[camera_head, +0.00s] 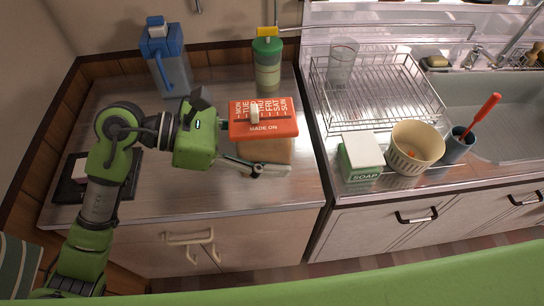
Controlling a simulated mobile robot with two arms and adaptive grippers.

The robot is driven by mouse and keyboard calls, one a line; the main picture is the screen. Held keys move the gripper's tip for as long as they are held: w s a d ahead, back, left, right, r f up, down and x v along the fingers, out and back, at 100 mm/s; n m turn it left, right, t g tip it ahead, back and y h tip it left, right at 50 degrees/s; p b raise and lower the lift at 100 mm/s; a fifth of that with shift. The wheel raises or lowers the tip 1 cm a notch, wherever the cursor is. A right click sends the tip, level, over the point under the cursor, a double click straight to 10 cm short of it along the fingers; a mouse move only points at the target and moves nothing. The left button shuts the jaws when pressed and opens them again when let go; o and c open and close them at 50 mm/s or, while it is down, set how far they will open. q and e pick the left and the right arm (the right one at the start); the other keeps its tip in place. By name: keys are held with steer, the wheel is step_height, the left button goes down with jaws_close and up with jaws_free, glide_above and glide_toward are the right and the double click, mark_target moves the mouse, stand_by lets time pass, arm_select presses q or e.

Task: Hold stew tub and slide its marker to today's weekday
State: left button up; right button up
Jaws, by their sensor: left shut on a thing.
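The stew tub (265,150) has a tan body and a red lid (282,127) with weekday names in a row and the words MADE ON. Its white marker (254,112) stands on the lid, left of the middle, between TUE and THU, over the place where WED would be. My left gripper (250,165) comes from the left and is shut on the tub; one finger lies along its front side, and the other finger is mostly hidden. The tub is over the left metal counter; I cannot tell whether it touches it. My right gripper is not in view.
A blue-topped jug (168,65) and a green-lidded bottle (267,65) stand behind the tub. To the right are a wire dish rack (375,95) with a glass, a SOAP box (361,157), a cream bowl (415,147) and a blue cup (456,147).

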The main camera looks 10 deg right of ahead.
arm_select(q)
steer(key=shift+w+d+b, duration=0.15)
steer(key=shift+w+b, duration=0.25)
steer(key=shift+w, duration=0.95)
steer(key=w+b, duration=0.2)
steer(key=w, duration=0.5)
steer(key=shift+d+b, duration=0.3)
steer(key=shift+b, duration=0.05)
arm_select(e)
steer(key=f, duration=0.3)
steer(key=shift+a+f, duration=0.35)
arm_select(q)
steer(key=shift+s+r, duration=0.1)
